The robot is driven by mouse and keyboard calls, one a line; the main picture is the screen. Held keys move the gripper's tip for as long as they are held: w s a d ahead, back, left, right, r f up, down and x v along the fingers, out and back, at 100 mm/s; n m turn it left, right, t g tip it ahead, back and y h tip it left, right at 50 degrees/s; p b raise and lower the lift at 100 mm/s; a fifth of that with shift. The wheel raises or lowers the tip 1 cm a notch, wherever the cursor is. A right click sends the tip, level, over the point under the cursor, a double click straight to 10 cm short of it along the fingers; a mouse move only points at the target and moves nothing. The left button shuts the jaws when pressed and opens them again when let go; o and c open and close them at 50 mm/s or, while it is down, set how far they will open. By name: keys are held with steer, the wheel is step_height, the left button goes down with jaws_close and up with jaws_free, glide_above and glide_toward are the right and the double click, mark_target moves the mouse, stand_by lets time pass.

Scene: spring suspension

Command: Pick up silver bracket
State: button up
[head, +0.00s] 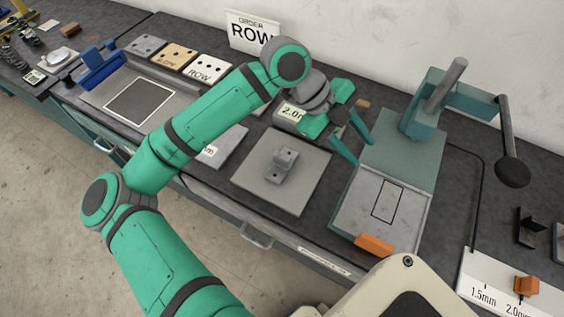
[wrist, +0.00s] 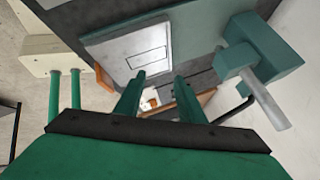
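The silver bracket (head: 283,163) is a small grey stepped piece with a hole. It sits on a flat square grey plate (head: 265,190) near the middle of the bench in the head view. My gripper (head: 354,142) is to the right of the bracket and apart from it, by the teal fixture. In the wrist view my gripper (wrist: 159,77) shows two green fingers spread apart with nothing between them. I cannot make out the bracket in the wrist view.
A teal lever fixture (head: 400,150) with an outlined pale bed (head: 360,212) and orange block (head: 374,245) stands right of the plate; its bed also shows in the wrist view (wrist: 115,45). A blue-handled tray (head: 100,65) and hole-marked tiles (head: 177,57) lie left. A white gauge strip (head: 490,285) is at right.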

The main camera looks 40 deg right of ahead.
steer(key=w+a+f+n+t+y, duration=0.2)
steer(key=w+a+t, duration=0.1)
steer(key=w, duration=0.3)
steer(key=n+t+y, duration=0.2)
steer(key=t+y, duration=0.1)
glide_above(282, 156)
step_height(282, 156, down, 11)
steer(key=shift+f, duration=0.1)
jaws_close()
